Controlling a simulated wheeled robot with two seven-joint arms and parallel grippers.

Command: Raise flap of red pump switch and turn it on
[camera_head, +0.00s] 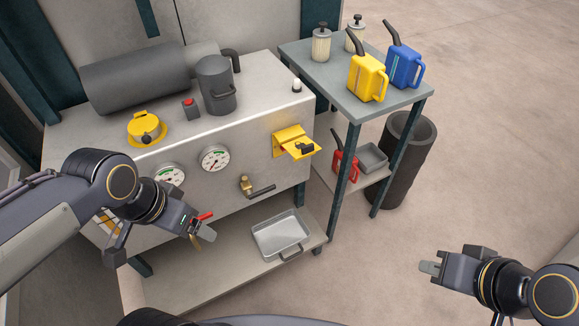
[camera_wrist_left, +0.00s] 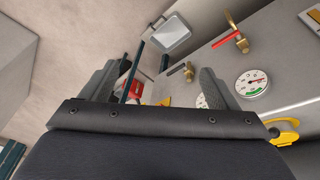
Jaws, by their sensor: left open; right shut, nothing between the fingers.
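A yellow bracket-like housing (camera_head: 290,140) sits on the machine's front face at the right end, with a dark part (camera_head: 303,149) on it and a little red showing beneath. It looks like the flapped switch; I cannot tell how far its flap is raised. My left gripper (camera_head: 200,232) is open, low in front of the panel, left of the housing and apart from it, overlapping a red-handled valve in the head view. Its fingers also show in the left wrist view (camera_wrist_left: 157,88), with nothing held between them. My right gripper (camera_head: 431,267) is shut and empty over open floor at the right.
Gauges (camera_head: 215,158) and a black-levered brass valve (camera_head: 258,188) project from the panel; the red-handled valve (camera_wrist_left: 228,39) is beyond the left fingers. A tray (camera_head: 281,235) lies on the lower shelf. A side table (camera_head: 330,73) with jugs stands close right of the housing.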

